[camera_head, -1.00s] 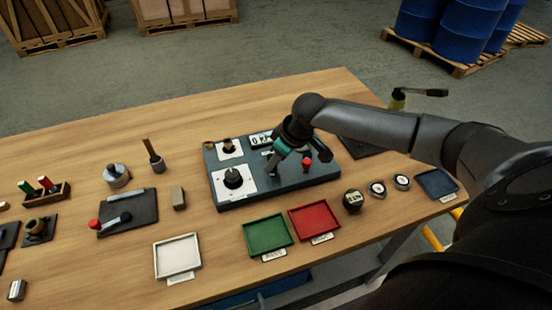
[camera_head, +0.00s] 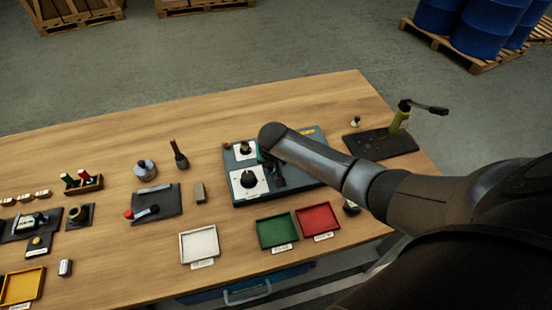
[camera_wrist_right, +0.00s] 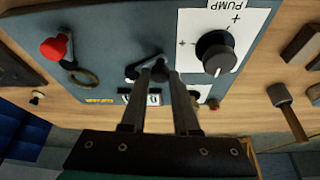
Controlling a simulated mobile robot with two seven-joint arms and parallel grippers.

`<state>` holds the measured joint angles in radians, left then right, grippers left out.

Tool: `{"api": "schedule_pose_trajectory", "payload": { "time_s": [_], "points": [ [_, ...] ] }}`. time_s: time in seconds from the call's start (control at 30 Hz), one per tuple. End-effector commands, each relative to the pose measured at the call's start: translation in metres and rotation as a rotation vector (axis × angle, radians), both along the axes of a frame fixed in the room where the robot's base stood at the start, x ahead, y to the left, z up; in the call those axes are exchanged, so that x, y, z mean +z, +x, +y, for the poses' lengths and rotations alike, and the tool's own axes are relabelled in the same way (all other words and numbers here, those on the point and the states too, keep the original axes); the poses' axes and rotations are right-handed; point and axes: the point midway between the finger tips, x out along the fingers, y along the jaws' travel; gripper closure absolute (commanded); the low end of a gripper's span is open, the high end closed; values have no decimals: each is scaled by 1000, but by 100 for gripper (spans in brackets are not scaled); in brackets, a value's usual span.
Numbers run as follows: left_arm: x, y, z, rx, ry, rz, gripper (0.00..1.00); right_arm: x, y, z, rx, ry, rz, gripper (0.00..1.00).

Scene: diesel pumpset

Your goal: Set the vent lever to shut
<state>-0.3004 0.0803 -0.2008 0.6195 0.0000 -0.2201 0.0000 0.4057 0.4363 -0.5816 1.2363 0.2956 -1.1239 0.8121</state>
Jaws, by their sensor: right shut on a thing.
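The blue-grey control panel (camera_head: 237,197) lies on the wooden bench, partly hidden by my right arm. In the right wrist view a small black lever (camera_wrist_right: 138,71) sits on the panel beside the display (camera_wrist_right: 150,99). I take it to be the vent lever, but no label for it is legible. My right gripper (camera_wrist_right: 161,74) is shut on it, and the fingertips hide part of it. In the head view the right gripper (camera_head: 276,180) is low over the panel, just right of the black dial, its fingertips unclear. My left gripper is not in view.
A black pump dial (camera_wrist_right: 214,54) is close beside the gripper, and a red knob (camera_wrist_right: 54,47) with a ring is on the other side. Green (camera_head: 277,232), red (camera_head: 317,220) and white (camera_head: 199,244) trays lie in front. A hand pump (camera_head: 398,122) stands at right.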

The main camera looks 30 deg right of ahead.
Motion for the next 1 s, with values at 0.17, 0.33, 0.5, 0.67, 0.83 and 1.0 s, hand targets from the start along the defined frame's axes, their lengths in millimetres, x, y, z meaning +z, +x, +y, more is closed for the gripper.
{"api": "schedule_pose_trajectory", "payload": {
  "time_s": [0.17, 0.33, 0.5, 0.67, 0.83, 1.0],
  "points": [
    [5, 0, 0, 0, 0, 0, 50, 0, 7, 5, -112, 4, 2, 100],
    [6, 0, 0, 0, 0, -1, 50, 0, 11, 5, -182, 3, 0, 100],
    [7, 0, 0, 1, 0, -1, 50, 0, 13, 5, -219, 1, -1, 100],
    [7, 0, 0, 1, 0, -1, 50, -1, 14, 5, -230, 0, 0, 100],
    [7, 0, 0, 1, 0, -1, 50, 0, 14, 4, -231, 0, -1, 100],
    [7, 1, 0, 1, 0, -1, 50, 0, 14, 4, -230, 0, -2, 69]
  ]
}}
